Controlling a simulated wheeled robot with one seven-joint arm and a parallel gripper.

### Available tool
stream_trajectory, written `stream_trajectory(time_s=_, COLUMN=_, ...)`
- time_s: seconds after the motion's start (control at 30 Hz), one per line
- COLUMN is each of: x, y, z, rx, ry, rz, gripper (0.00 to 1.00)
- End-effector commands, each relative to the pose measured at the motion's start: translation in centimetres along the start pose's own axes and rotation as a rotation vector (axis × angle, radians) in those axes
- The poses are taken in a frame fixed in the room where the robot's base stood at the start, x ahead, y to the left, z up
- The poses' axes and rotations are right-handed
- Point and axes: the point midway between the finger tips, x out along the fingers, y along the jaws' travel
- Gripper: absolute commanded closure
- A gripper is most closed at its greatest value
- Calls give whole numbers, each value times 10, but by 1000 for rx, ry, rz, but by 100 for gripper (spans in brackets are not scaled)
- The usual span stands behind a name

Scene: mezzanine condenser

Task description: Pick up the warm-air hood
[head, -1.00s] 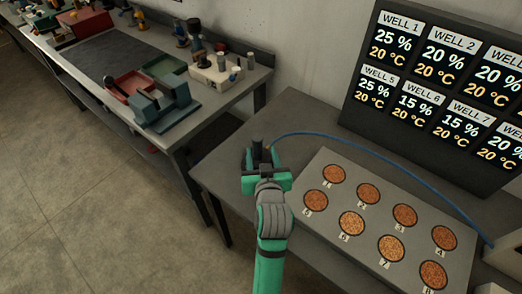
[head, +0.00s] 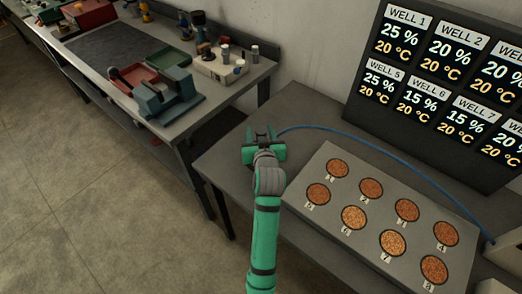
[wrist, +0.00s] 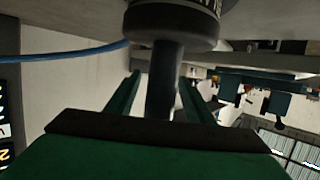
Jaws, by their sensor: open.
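The warm-air hood (wrist: 172,22) shows in the wrist view as a dark, wide round body joined to a narrower black handle (wrist: 164,90). My gripper (wrist: 160,78) is open, with one green finger on each side of the handle and visible gaps between. In the head view my gripper (head: 262,136) is over the back left part of the grey table. There it hides most or all of the hood, and I cannot pick the hood out clearly.
A blue hose (head: 375,157) arcs from near my gripper across the table. A grey plate (head: 327,226) with several numbered round wells of grains lies at right. A dark display board (head: 425,158) stands behind. A cluttered workbench (head: 197,112) is at left.

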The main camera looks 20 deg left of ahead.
Motion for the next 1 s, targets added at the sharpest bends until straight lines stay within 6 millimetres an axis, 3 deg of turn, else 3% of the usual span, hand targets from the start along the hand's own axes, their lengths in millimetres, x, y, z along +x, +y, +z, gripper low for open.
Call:
stream_trajectory(time_s=0.2, x=0, y=0, z=0, rx=0, ry=0, rz=0, gripper=54)
stream_trajectory(time_s=0.4, x=0, y=0, z=0, rx=0, ry=0, rz=-1, gripper=100)
stream_trajectory(time_s=0.77, x=0, y=0, z=-2, rx=0, ry=3, rz=0, gripper=100)
stream_trajectory(time_s=1.0, x=-8, y=0, z=-29, rx=-1, ry=8, rz=0, gripper=100)
